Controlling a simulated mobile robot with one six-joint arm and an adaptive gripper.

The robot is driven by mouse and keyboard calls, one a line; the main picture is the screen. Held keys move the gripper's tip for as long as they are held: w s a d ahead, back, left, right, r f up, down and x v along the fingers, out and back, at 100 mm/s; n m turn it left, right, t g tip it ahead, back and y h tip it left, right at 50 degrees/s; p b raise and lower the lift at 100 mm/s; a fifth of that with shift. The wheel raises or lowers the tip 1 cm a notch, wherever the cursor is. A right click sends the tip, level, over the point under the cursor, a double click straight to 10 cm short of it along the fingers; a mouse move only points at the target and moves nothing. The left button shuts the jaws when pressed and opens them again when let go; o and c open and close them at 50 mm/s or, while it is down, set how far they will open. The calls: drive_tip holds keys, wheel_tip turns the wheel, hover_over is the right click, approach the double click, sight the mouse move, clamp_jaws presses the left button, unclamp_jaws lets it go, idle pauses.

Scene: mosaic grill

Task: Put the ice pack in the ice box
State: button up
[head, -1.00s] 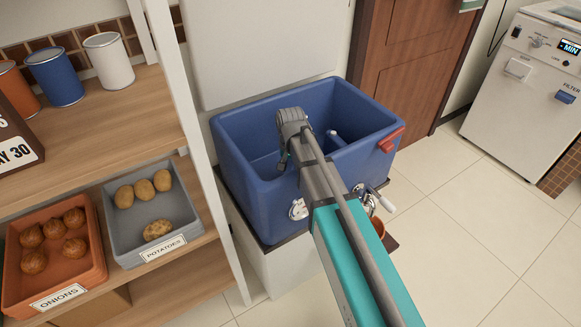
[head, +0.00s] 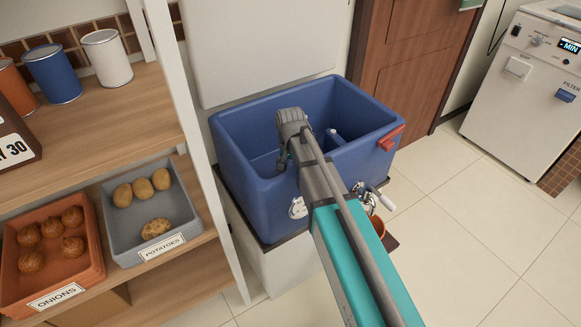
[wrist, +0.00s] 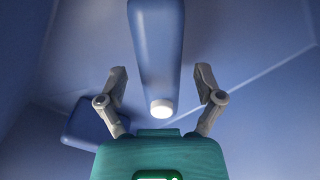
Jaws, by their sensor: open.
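The ice box (head: 262,200) is a blue open-topped tub on a white stand, with its lid up behind it. My arm reaches over its front wall, and my gripper (wrist: 161,76) is inside it, pointing down. In the wrist view the two fingers are open and apart. A blue ice pack (wrist: 156,45) with a white cap lies in the box, showing between and beyond the fingers, with no clear contact. A blue-and-white piece also shows inside the tub in the head view (head: 336,138). A second blue slab (wrist: 92,124) lies at lower left in the wrist view, partly hidden by my gripper.
A wooden shelf (head: 110,105) at left holds cans (head: 107,58), a grey potato bin (head: 150,215) and an orange onion bin (head: 55,260). Taps (head: 298,208) stick out from the tub's front. A white machine (head: 520,90) stands at right.

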drive_tip(key=shift+r, duration=0.2)
wheel_tip(320, 180, up, 13)
drive_tip(key=p, duration=1.3)
drive_tip(key=shift+f, duration=0.1)
idle(1.7)
